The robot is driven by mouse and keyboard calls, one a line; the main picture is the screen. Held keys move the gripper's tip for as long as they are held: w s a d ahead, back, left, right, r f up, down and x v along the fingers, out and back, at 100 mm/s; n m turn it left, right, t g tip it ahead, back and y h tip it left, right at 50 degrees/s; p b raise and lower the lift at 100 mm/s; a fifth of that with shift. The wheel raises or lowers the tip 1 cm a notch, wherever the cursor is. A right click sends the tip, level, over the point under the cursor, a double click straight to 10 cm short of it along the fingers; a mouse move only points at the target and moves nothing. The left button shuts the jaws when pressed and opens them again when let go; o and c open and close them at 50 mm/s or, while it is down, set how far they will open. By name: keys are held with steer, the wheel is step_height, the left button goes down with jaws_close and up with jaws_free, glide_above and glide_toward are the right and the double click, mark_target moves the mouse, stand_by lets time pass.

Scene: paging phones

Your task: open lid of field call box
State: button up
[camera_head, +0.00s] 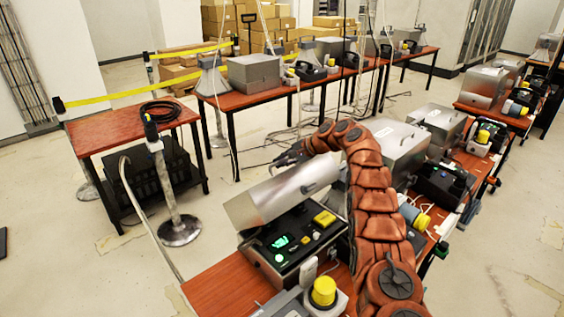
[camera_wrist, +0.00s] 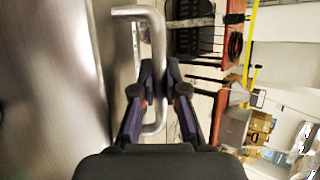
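The field call box (camera_head: 292,245) stands on the near red table, with a lit green display and yellow parts on its dark panel. Its silver lid (camera_head: 270,196) is raised and tilted, so the panel shows beneath it. In the head view my gripper (camera_head: 288,158) is at the far upper side of the lid, its fingers largely hidden. In the wrist view the bent metal handle (camera_wrist: 157,45) runs between my gripper's fingers (camera_wrist: 160,80), which are closed in on both sides of it. A broad metal surface (camera_wrist: 50,90) fills the left.
A yellow-capped device (camera_head: 323,291) stands in front of the box. More silver boxes and devices crowd the right. A stanchion (camera_head: 160,170) and a small table (camera_head: 125,130) stand left. Open floor lies between the tables.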

steer(key=shift+o, duration=1.1)
steer(key=shift+d+r, duration=0.1)
